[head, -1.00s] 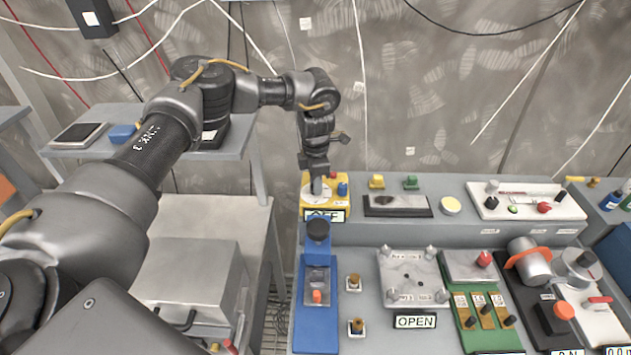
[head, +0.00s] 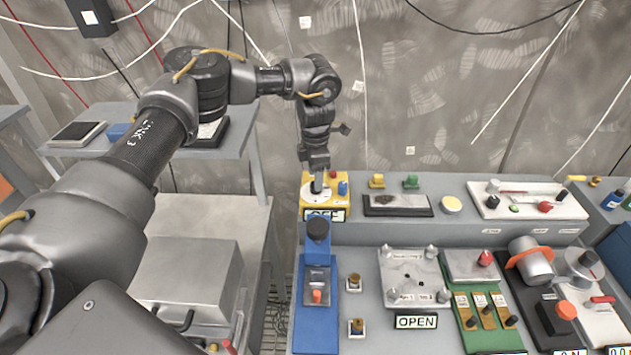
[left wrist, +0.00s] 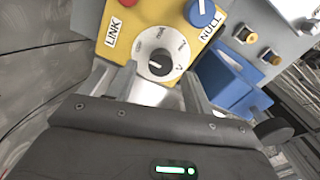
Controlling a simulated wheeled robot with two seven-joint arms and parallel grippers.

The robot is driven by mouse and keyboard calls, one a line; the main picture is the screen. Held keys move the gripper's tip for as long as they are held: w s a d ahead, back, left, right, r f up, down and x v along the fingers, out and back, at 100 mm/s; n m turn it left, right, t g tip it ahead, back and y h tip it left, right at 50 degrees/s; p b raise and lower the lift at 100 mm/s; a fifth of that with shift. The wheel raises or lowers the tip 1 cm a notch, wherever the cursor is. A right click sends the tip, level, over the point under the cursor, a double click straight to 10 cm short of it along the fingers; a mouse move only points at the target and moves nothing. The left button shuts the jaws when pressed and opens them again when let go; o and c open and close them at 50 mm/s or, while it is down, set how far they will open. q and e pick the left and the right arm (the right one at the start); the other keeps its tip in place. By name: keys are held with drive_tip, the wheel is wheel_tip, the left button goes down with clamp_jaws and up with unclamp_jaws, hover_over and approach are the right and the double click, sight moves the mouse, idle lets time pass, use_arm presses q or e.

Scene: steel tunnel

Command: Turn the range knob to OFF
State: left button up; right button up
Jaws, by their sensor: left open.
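The range knob (head: 316,187) is a small black knob on a white round dial, on top of a yellow box (head: 341,210) at the back left of the bench. The left wrist view shows the knob (left wrist: 159,63) and dial from above. A small display on the box front appears to read OFF, though it is blurred. My left gripper (head: 315,167) is above the dial, pointing down. In the left wrist view its two fingers (left wrist: 146,90) are apart with nothing held between them, and the knob lies just beyond. My right gripper is not in view.
A blue NULL knob (left wrist: 202,12) and a red button (left wrist: 122,3) flank the dial on the same box. A blue stand with a black knob (head: 318,229) is in front. A panel with an OPEN sign (head: 416,322) and other controls fill the bench to the right.

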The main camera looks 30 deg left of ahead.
use_arm(q)
wheel_tip(320, 180, up, 9)
drive_tip(key=b, duration=0.1)
drive_tip(key=shift+f, duration=0.2)
drive_tip(key=shift+f, duration=0.1)
idle(0.4)
